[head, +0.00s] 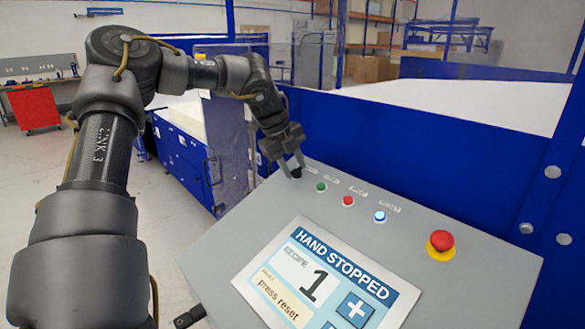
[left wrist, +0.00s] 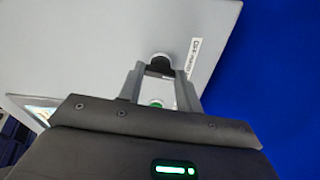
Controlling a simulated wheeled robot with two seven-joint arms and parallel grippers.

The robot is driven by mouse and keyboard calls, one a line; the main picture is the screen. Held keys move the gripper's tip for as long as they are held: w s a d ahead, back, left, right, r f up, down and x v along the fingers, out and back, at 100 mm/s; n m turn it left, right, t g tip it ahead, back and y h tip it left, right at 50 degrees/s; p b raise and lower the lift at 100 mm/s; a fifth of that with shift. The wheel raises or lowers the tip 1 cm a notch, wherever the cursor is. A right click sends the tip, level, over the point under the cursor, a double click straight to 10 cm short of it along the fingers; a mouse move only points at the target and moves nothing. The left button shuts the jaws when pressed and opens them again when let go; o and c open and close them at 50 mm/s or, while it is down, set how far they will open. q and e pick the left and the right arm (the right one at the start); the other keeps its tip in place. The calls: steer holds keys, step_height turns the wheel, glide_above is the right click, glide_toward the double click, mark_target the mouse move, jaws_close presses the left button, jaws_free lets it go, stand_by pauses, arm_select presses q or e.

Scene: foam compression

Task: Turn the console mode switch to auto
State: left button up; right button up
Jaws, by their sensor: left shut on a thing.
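The console (head: 440,280) is a grey sloped panel. Its mode switch (head: 296,173) is a small dark knob at the panel's upper left corner. In the left wrist view the knob (left wrist: 160,63) sits beside a white label (left wrist: 194,60) whose text I cannot read surely. My left gripper (head: 292,164) comes down from above, its fingertips at the knob, shut on it. In the left wrist view the two fingers (left wrist: 160,82) flank the knob's dark part. The screen (head: 325,280) reads HAND STOPPED, recipe 1, press reset. My right gripper is out of view.
Right of the switch are a green button (head: 321,187), a red button (head: 348,201), a lit blue button (head: 380,216) and a red emergency stop (head: 441,241) on yellow. A blue wall (head: 430,150) rises behind the console. A red cabinet (head: 35,108) stands far left.

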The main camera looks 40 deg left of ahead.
arm_select(q)
steer(key=m, duration=0.3)
steer(key=shift+m, duration=0.3)
steer(key=shift+f+m+g+b, duration=0.1)
steer(key=shift+m+g+b, duration=0.25)
steer(key=shift+m, duration=1.45)
steer(key=shift+d, duration=0.1)
steer(key=o, duration=1)
steer(key=shift+s+r, duration=0.1)
steer(key=shift+r, duration=0.5)
steer(key=b+v, duration=0.1)
steer(key=v, duration=0.8)
steer(key=shift+s+r, duration=0.2)
steer(key=shift+r, duration=0.15)
